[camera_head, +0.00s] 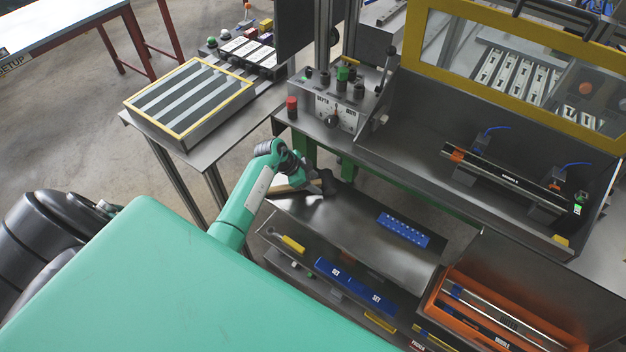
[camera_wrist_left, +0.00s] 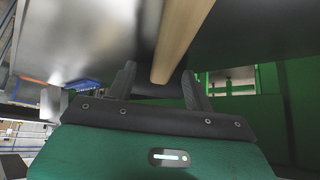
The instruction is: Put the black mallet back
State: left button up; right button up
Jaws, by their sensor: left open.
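The mallet's tan wooden handle (camera_head: 288,187) shows at the left end of the dark metal shelf, below my left wrist. A dark shape beside it may be the mallet's black head or part of my gripper; I cannot tell which. My left gripper (camera_head: 313,180) is over this end of the shelf, partly hidden by its own wrist. In the left wrist view the handle (camera_wrist_left: 180,35) runs from the top edge down to the space between the open fingers of the left gripper (camera_wrist_left: 156,85). I cannot tell whether the fingers touch it. My right gripper is not in view.
A blue perforated block (camera_head: 403,230) lies on the shelf to the right. The machine's control panel (camera_head: 330,110) stands behind. A yellow-framed tray (camera_head: 190,97) stands on the left table.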

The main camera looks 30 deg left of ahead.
pick_arm(q)
jog(key=shift+v, duration=3.8)
